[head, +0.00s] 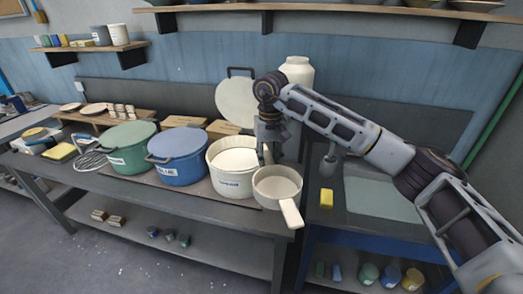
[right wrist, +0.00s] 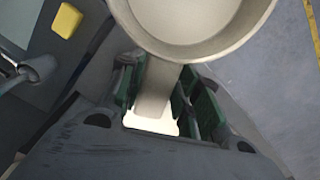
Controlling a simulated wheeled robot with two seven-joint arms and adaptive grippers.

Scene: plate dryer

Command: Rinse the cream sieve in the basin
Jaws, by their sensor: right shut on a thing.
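The cream sieve (head: 277,188) is a round, cream, pan-like bowl with a pale handle pointing to the front in the head view. My right gripper (head: 268,150) points down at the bowl's rear side. In the right wrist view, the sieve's bowl (right wrist: 195,20) fills the top, and a beige part joined to it runs between the green-padded fingers of my right gripper (right wrist: 160,95), which are shut on it. Whether the sieve touches the bench is unclear. The grey-green basin (head: 380,199) lies to the right of the sieve. My left gripper is not in view.
A white pot (head: 234,182) stands just left of the sieve, then a blue pot (head: 178,160) and a green pot (head: 130,150). A yellow sponge (head: 326,198) and a grey tap (head: 331,160) are between the sieve and basin. A tall white can (head: 298,72) stands behind.

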